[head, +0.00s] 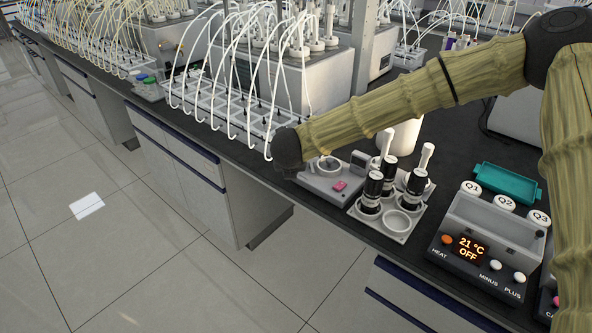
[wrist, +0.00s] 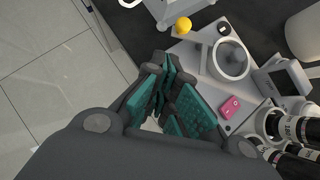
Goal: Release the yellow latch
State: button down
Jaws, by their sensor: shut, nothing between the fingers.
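A round yellow knob (wrist: 183,24), which looks like the yellow latch, shows near the top of the wrist view. It sits at the upper left corner of a light grey device (wrist: 198,77) with a ring-shaped holder (wrist: 229,60) and a pink button (wrist: 230,107). My gripper (wrist: 167,82) has teal-padded fingers, shut and empty, beside the device's left edge and apart from the knob. In the head view the grey device (head: 314,182) stands at the bench's front edge. There my dark wrist end hides the knob and most of my gripper.
White tubing (head: 235,110) arches over a rack at left.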

jog(key=b+v, duration=0.1)
jog(key=v, duration=0.6)
jog(key=shift+d, duration=0.15)
